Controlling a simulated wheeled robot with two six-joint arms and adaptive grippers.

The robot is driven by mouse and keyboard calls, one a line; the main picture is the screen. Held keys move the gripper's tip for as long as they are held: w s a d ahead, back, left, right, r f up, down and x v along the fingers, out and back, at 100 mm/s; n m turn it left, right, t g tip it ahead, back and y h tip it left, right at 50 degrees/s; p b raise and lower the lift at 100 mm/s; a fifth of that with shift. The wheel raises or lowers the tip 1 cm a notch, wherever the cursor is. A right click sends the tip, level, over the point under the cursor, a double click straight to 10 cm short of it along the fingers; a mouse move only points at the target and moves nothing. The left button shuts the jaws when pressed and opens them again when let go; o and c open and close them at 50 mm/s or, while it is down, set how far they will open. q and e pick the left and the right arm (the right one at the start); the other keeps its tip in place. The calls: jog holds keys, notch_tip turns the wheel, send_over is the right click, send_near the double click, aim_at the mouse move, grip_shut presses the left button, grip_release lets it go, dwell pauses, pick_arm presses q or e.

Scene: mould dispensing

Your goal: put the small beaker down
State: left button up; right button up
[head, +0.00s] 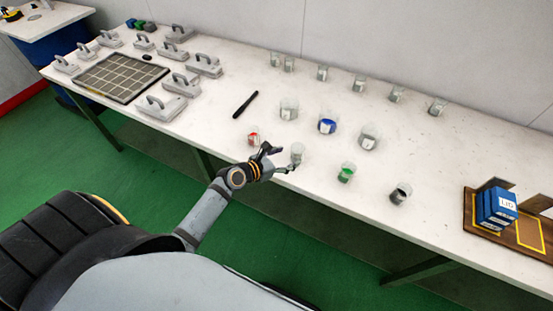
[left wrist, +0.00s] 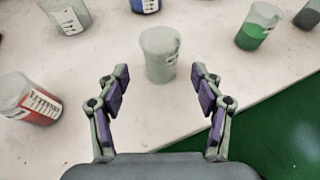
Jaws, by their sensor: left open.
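The small beaker (head: 297,152) stands upright on the white table (head: 225,121), near its front edge. It is clear with pale grey or white contents. In the left wrist view the small beaker (left wrist: 160,54) stands just beyond the fingertips, centred between them. My left gripper (head: 279,158) is open, with its fingers on either side of the line to the beaker. In the left wrist view my left gripper (left wrist: 161,77) shows a clear gap between each finger and the beaker. My right gripper is not in view.
Close by stand a beaker with red contents (head: 253,139), one with green (head: 346,172), one with blue (head: 327,123) and one with dark contents (head: 401,193). A blue box (head: 496,208) sits at right; a grid tray (head: 121,77) at left.

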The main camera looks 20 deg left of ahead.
pick_arm(q)
jog(key=v, duration=0.6)
jog(key=shift+p, duration=0.4)
jog(key=shift+s, duration=0.1)
